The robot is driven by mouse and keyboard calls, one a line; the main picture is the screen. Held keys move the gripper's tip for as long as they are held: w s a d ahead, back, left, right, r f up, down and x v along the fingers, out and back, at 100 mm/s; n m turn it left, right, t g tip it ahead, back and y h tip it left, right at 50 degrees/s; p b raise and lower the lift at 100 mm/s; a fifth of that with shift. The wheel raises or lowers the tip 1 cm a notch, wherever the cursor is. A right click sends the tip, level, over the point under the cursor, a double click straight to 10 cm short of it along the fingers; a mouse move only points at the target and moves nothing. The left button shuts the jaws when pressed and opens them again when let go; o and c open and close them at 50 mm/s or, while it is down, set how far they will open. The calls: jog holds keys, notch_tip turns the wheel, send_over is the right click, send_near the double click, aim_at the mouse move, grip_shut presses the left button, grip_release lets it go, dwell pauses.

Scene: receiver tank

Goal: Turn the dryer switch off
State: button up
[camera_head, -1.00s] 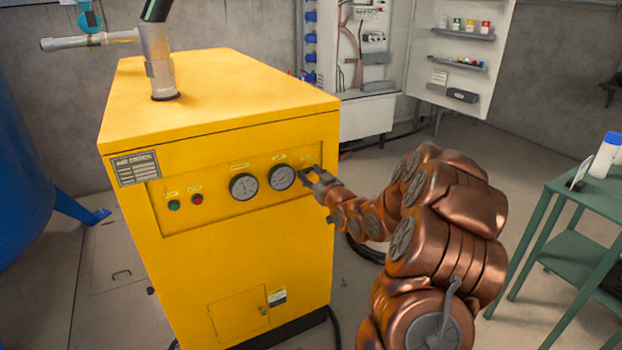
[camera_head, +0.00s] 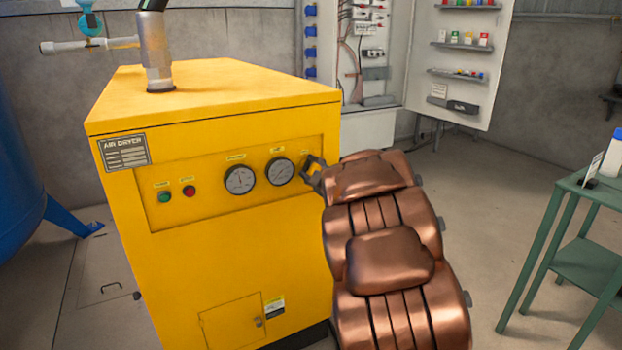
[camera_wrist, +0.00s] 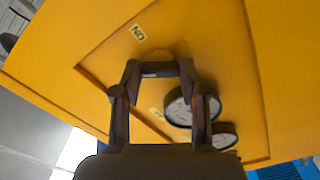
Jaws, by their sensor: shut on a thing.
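The yellow air dryer (camera_head: 235,255) fills the left middle of the head view. My gripper (camera_head: 313,165) is at the right end of its front panel, right of the two gauges. In the wrist view my gripper (camera_wrist: 160,70) has its fingertips close to the panel, shut on the small dark dryer switch (camera_wrist: 158,69) between them. The fingers largely hide the switch, so its setting cannot be read. An ON label (camera_wrist: 138,31) shows upside down on the panel beside the fingertips.
Two round gauges (camera_head: 240,179) and (camera_head: 280,171), a green button (camera_head: 165,197) and a red button (camera_head: 189,191) sit left of my gripper. A green table (camera_head: 590,200) stands at the right. An open electrical cabinet (camera_head: 372,60) is behind. Floor is clear between dryer and table.

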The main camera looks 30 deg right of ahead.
jog(key=n+b, duration=0.1)
jog(key=n, duration=0.1)
jog(key=shift+f+n+b, duration=0.2)
jog(key=shift+n+b, duration=0.2)
jog(key=shift+r+n+b, duration=0.15)
jog(key=shift+n+b, duration=0.7)
jog(key=shift+n, duration=0.75)
jog(key=o, duration=0.9)
jog(key=shift+c, duration=0.2)
jog(key=shift+s, duration=0.1)
jog(key=s, duration=1.2)
jog(key=shift+a, duration=0.45)
jog(key=shift+w, duration=0.1)
